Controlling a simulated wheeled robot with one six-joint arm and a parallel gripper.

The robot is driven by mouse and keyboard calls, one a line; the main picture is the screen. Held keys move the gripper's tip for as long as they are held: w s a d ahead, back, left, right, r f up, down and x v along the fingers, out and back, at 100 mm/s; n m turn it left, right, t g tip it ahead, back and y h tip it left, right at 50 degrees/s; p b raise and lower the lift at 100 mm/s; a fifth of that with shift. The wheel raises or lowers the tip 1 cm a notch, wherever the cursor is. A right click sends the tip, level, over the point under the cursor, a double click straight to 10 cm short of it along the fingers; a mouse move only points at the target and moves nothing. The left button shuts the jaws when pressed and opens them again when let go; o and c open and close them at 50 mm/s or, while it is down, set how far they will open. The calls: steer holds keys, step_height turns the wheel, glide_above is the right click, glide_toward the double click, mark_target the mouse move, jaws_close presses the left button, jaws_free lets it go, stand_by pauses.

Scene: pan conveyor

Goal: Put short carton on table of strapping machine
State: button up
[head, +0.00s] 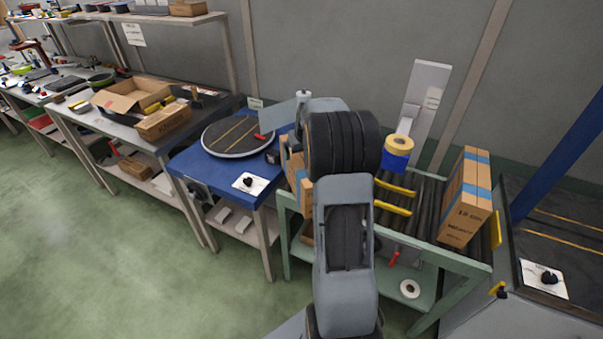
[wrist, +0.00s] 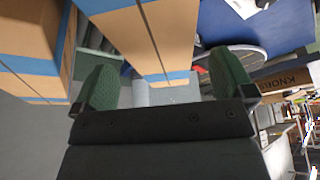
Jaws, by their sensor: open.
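My gripper (wrist: 165,66) is open in the wrist view, with one green-padded finger on each side of a brown carton with blue tape (wrist: 166,35). I cannot tell whether the pads touch it. In the head view my wrist hides the gripper, and a carton (head: 297,172) shows partly behind it at the left end of the roller conveyor (head: 425,190). A tall carton with blue tape (head: 468,195) stands upright at the conveyor's right end. Another taped carton (wrist: 30,35) fills the left of the wrist view. A dark table with yellow lines (head: 575,215) stands at far right.
A blue table (head: 205,165) with a dark round turntable (head: 238,135) stands left of the conveyor. A tape roll (head: 400,142) on a blue object stands behind the conveyor. A blue post (head: 565,150) rises at right. Benches line the wall at left; the floor (head: 90,240) before them is clear.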

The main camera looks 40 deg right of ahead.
mark_target(301, 156)
steer(key=shift+x, duration=2.3)
steer(key=shift+d, duration=0.15)
steer(key=c, duration=1.5)
steer(key=shift+c, duration=1.2)
steer(key=shift+r, duration=0.1)
